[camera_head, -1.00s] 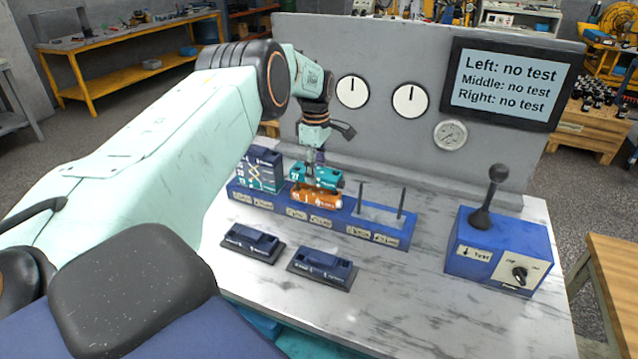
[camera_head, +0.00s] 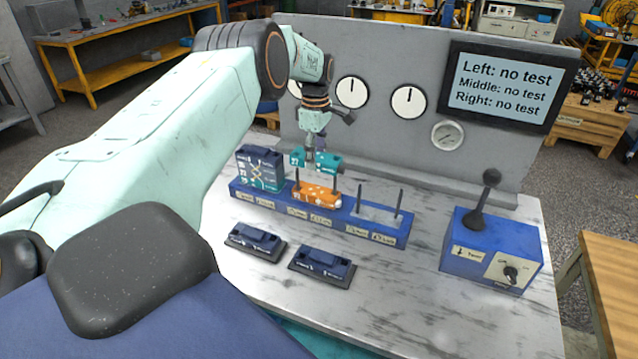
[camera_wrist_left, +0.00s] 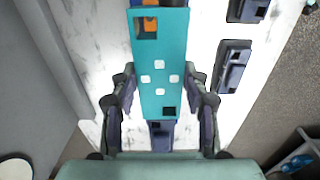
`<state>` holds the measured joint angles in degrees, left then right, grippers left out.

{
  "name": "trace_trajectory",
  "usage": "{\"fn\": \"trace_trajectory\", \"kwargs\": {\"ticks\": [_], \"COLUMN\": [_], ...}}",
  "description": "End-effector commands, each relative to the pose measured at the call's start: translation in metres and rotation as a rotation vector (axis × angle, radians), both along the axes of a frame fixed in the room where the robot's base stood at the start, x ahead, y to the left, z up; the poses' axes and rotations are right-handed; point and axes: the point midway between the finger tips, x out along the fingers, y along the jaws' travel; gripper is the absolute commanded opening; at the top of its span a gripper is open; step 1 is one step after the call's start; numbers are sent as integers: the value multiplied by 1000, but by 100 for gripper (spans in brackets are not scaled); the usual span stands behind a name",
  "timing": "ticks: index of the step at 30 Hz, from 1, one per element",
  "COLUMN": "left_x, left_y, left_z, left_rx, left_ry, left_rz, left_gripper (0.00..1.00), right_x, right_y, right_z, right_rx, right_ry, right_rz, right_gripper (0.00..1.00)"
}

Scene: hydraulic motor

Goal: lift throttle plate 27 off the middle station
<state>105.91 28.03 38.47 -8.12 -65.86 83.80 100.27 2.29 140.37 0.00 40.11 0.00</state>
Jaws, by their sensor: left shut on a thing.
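The teal throttle plate 27 (camera_head: 326,161) is held in my left gripper (camera_head: 316,150), a little above the middle station. It also shows in the left wrist view (camera_wrist_left: 158,62), with the left gripper's fingers (camera_wrist_left: 159,92) shut on its two sides. An orange plate (camera_head: 316,195) sits below it on the middle station of the blue base (camera_head: 270,200), with a station post standing up beside it. The teal plate is clear of the orange one. My right gripper is not in view.
The right station has two bare posts (camera_head: 399,200). Two dark blocks (camera_head: 322,266) lie in front on the marble bench. A blue test box with a lever (camera_head: 492,246) stands at right; the wall screen (camera_head: 505,84) reads no test.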

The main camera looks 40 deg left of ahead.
Motion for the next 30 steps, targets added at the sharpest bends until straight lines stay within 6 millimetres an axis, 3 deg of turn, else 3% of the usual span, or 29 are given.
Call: {"fn": "trace_trajectory", "kwargs": {"ticks": [21,30], "left_x": [1,0], "left_y": [0,0], "left_z": [39,40], "left_rx": [1,1], "left_ry": [-2,-2], "left_rz": [0,0], "left_gripper": [0,0], "right_x": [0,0], "right_y": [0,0], "right_z": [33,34], "right_rx": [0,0], "right_ry": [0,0], "right_rz": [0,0], "right_gripper": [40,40]}}
